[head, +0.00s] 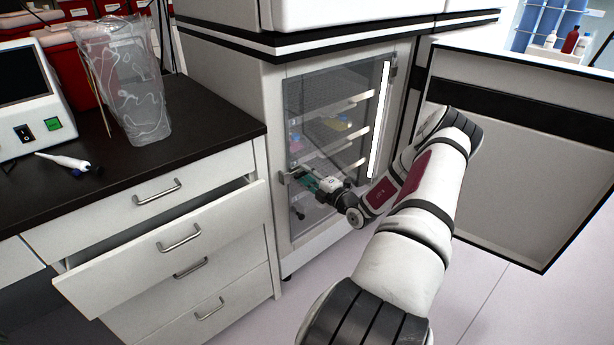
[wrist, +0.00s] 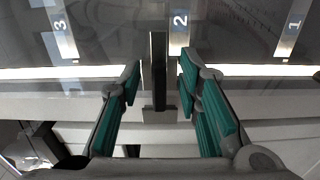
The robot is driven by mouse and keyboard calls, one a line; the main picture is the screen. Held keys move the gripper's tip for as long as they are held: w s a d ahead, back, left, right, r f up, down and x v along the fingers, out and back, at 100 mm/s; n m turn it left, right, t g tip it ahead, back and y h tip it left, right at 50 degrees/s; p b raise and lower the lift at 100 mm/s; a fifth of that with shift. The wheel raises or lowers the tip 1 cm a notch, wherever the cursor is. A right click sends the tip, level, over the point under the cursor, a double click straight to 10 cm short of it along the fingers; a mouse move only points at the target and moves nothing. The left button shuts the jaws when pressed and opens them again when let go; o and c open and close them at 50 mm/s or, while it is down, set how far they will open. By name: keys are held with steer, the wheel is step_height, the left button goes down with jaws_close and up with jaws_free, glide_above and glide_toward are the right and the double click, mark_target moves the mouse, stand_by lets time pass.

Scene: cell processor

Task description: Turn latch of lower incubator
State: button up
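The lower incubator (head: 262,110) stands below a white upper unit, with its inner glass door (head: 322,120) shut and lit shelves behind it. The latch (head: 284,177) is at the left edge of that glass door, partly hidden by my gripper. My gripper (head: 304,179) reaches across the glass to the latch. In the wrist view my gripper (wrist: 160,82) is open, its two green-padded fingers apart. A dark narrow bar, which looks like the latch (wrist: 158,72), lies between the fingers, with a gap visible on each side. I cannot tell whether anything touches.
The solid outer door (head: 520,150) of the incubator is swung open at the right, beside my arm. At the left, a drawer (head: 165,250) is pulled out from the bench. A clear bag-like container (head: 130,85) and a pipette (head: 63,161) are on the black benchtop (head: 200,130).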

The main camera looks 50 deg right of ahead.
steer(key=v, duration=1.2)
stand_by(0.5)
